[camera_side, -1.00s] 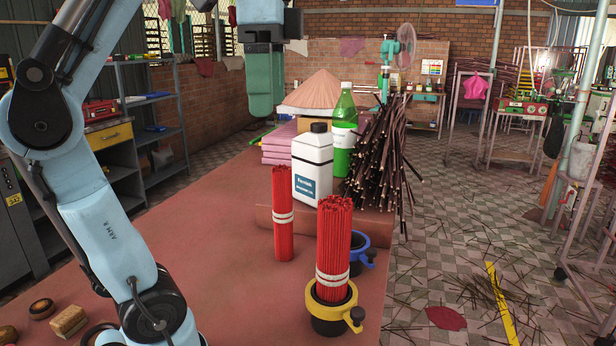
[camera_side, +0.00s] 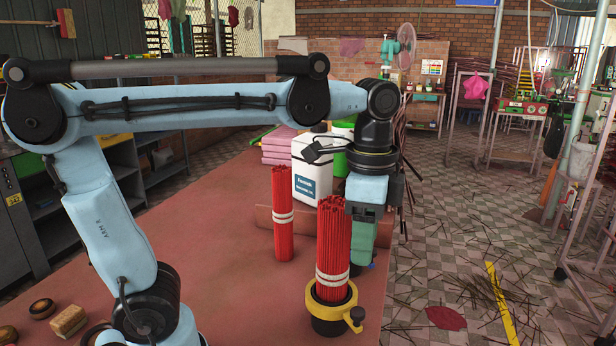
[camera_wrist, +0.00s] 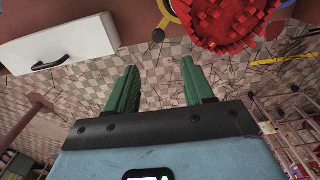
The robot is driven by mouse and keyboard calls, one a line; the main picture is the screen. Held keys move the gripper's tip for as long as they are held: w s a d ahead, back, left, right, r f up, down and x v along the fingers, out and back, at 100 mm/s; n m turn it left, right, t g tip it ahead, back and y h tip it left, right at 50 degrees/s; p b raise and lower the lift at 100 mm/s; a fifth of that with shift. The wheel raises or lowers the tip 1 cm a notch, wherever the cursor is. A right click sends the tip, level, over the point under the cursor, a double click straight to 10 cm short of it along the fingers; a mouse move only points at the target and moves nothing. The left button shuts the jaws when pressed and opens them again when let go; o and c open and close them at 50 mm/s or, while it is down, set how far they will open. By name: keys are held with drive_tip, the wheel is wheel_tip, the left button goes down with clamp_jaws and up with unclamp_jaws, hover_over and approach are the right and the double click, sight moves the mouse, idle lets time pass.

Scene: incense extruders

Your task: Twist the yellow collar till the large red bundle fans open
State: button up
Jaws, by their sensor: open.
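The large red bundle (camera_side: 333,232) stands upright and closed, with pale bands low on it, at the table's front right edge. The yellow collar (camera_side: 346,312) rings its black base, with a knob on the right. My gripper (camera_side: 361,250) points down just right of and behind the bundle, above the collar's height, not touching the collar. In the wrist view, my gripper (camera_wrist: 160,83) has its two green fingers apart and nothing between them. The red bundle's top (camera_wrist: 228,20) shows at upper right there, outside the fingers.
A thinner red bundle (camera_side: 283,225) stands to the left behind. A white jug (camera_side: 311,172) and a green bottle (camera_side: 343,160) stand at the back, partly hidden by my arm. The blue collar is almost wholly hidden behind my gripper. The table's left middle is clear.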

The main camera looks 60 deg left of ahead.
sight(358, 311)
drive_tip(key=shift+s+d+f, duration=0.1)
drive_tip(key=shift+f, duration=6.25)
clamp_jaws()
